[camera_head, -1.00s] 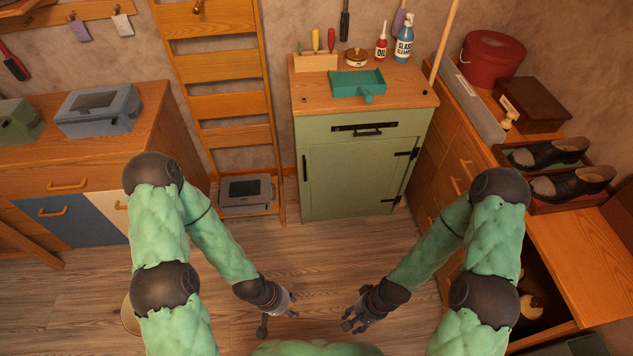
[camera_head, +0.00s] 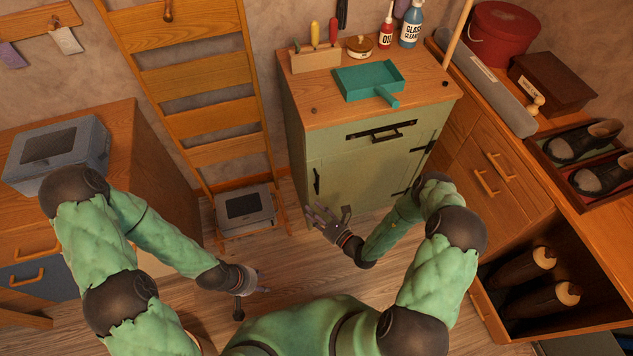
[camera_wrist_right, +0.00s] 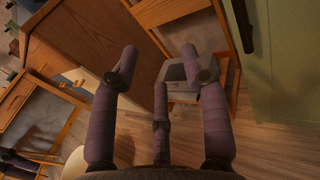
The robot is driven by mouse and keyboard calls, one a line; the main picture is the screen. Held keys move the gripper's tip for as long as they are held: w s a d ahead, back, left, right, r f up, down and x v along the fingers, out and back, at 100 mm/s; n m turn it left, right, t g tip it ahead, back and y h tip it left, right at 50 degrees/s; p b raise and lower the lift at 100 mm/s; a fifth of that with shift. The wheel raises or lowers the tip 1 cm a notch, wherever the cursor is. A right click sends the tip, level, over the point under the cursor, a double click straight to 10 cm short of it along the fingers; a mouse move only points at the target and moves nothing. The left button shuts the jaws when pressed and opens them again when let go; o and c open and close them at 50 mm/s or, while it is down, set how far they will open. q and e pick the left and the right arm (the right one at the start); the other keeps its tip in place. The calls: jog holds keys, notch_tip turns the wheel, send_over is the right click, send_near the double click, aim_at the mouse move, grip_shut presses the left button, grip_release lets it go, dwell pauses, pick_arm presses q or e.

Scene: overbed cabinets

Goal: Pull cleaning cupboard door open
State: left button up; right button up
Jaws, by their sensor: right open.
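The green cabinet (camera_head: 350,150) stands ahead with its door (camera_head: 365,178) shut. A dark vertical handle (camera_head: 317,181) sits at the door's left edge, and dark hinges are at its right. My right gripper (camera_head: 328,213) is open and empty, just below and in front of the handle, apart from it. In the right wrist view, its spread fingers (camera_wrist_right: 165,70) point toward the ladder shelf, and the dark handle (camera_wrist_right: 243,25) is at upper right on the green door (camera_wrist_right: 285,60). My left gripper (camera_head: 260,285) hangs low over the floor at left; its fingers are too small to read.
A teal dustpan (camera_head: 370,82) lies on the cabinet top. A wooden ladder shelf (camera_head: 212,122) with a grey box (camera_head: 246,206) stands left. An open wooden compartment (camera_head: 540,285) is at right. Floor before the cabinet is clear.

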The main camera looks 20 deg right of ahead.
aim_at(317, 183)
jog(key=w+d+m+t+h, duration=0.2)
jog(key=d+m+t+h, duration=0.1)
jog(key=d+h, duration=0.25)
jog(key=shift+y, duration=0.45)
jog(key=b+x, duration=0.1)
jog(key=x, duration=0.2)
jog(key=b+x, duration=0.1)
jog(key=x, duration=0.2)
jog(key=f+b+x, duration=0.1)
jog(key=x, duration=0.1)
jog(key=shift+w+d, duration=0.2)
jog(key=shift+w, duration=0.3)
jog(key=shift+w+a+r, duration=0.1)
jog(key=shift+w+r, duration=0.05)
jog(key=shift+w, duration=0.55)
jog(key=shift+c, duration=0.3)
grip_shut()
